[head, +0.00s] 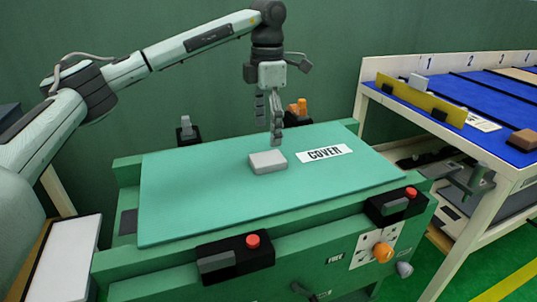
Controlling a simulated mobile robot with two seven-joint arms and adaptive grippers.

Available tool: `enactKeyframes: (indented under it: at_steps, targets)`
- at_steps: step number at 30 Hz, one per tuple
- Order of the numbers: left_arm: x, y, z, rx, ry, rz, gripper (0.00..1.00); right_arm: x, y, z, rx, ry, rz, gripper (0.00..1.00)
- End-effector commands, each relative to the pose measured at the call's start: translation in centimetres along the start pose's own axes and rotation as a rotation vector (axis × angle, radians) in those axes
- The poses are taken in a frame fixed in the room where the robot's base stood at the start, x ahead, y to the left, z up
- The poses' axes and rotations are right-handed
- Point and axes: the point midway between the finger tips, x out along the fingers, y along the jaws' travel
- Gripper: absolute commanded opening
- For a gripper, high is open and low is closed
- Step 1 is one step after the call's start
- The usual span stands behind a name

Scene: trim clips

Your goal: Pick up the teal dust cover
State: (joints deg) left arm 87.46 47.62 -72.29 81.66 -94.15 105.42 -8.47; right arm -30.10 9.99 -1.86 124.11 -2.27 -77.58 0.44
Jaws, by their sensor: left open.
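The teal dust cover (200,195) lies flat over the top of a green workbench in the middle of the head view. A white label on it reads COVER (324,153). A small light grey block (267,162) rests on the cover, left of the label. My left gripper (268,122) points down just above and behind the block, open, with nothing between its fingers. Whether a fingertip touches the block or the cover I cannot tell. What lies under the cover is hidden. My right gripper is not in view.
Black clamps with red knobs sit at the bench's front edge, one left (235,258) and one right (397,205). Another clamp (188,131) and orange parts (298,108) stand behind. A blue-topped table (480,100) with a yellow bar (421,99) stands at right.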

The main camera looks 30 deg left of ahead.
Motion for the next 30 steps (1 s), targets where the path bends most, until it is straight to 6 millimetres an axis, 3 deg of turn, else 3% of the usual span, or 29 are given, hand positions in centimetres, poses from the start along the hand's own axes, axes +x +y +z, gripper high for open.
enactKeyframes:
  at_steps: [11,18,27,30]
  targets:
    - [3.8,-0.1,-0.1,0.000,0.002,-0.001,0.78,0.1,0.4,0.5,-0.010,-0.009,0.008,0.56]
    - [7.2,-0.2,-0.1,0.001,0.001,-0.002,0.78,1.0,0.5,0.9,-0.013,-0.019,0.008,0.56]
    - [7.8,-0.2,-0.1,0.001,-0.001,-0.001,0.78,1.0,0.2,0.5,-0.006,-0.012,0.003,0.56]
    - [7.8,-0.2,-0.1,0.001,0.000,-0.001,0.66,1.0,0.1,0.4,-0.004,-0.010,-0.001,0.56]
